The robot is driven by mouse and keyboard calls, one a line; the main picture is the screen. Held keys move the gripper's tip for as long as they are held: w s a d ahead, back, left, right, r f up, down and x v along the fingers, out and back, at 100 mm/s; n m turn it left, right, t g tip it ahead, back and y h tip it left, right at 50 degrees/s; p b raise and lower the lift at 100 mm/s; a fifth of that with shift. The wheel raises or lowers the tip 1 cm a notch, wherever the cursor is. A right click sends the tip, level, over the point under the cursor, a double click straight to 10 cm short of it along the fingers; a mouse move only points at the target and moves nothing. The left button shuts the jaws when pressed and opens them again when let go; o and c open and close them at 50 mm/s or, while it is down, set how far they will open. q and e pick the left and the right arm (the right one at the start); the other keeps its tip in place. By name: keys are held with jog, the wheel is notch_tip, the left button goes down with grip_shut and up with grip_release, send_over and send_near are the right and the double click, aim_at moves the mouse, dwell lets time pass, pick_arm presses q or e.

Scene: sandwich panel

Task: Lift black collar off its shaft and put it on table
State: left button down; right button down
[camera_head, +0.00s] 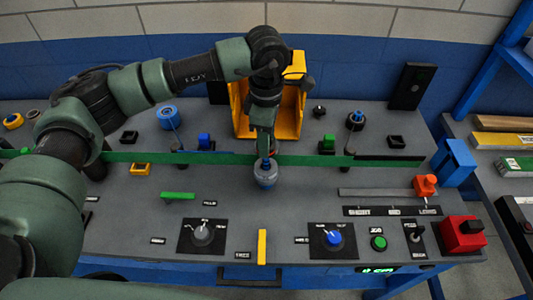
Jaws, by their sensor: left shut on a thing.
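My left gripper (266,152) points down over the middle of the table (300,200). It is shut on a grey, rounded piece (265,175) with blue and a little red at its top. I cannot tell whether this piece touches the table. A dark round piece (355,121) with a blue part stands at the back right, and a small black round piece (319,111) stands left of it. I cannot tell which dark piece is the black collar, or make out its shaft. My right gripper is not in view.
A yellow bin (297,115) stands behind the gripper. A long green strip (215,159) crosses the table. A blue spool (168,117) is at the back left. Dials, a green button (378,243) and a red box (462,234) line the front.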

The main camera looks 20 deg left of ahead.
pick_arm(q)
notch_tip(320, 180, up, 14)
jog(key=b, duration=0.2)
jog(key=shift+f+b, duration=0.15)
jog(key=shift+b, duration=0.2)
jog(key=shift+f, duration=0.1)
